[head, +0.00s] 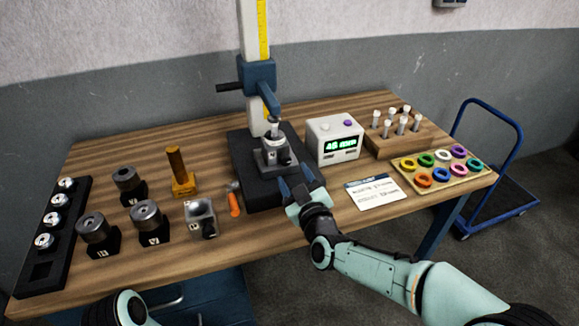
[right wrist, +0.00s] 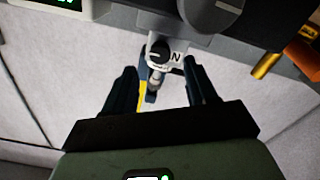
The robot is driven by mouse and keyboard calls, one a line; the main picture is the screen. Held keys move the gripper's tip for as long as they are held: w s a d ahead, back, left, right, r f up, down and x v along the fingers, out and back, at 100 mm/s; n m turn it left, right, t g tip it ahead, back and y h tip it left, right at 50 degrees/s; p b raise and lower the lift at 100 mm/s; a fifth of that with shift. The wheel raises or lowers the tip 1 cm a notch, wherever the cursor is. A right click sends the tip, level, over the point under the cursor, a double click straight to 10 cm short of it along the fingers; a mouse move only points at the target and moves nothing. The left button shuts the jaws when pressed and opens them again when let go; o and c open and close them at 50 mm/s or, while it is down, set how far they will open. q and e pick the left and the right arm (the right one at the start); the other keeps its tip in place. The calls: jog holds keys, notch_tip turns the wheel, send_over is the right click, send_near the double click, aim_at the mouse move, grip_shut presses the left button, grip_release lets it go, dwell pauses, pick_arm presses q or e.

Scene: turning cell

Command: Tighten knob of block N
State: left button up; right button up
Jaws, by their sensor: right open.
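Block N (head: 270,156) is a light grey block on the dark base of the measuring stand, under the stand's probe. In the right wrist view the letter N shows on its face (right wrist: 176,57), beside a round dark knob (right wrist: 158,48) with a pale line. My right gripper (head: 296,182) is open and empty, in front of the block and apart from it. In the right wrist view its two fingers (right wrist: 162,88) are spread, with the knob beyond and between them. Only a part of my left arm shows at the bottom left; its gripper is out of view.
The display box (head: 334,140) stands right of the stand (head: 258,75). A white card (head: 376,191) and a ring tray (head: 444,186) lie at right. An orange-handled tool (head: 234,202), a grey metal block (head: 201,219) and several dark cylinder blocks are at left.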

aim_at(287, 163)
pick_arm(q)
jog(key=shift+s+r, duration=0.1)
jog(key=shift+r, duration=0.1)
pick_arm(e)
jog(key=shift+x, duration=2.1)
grip_shut()
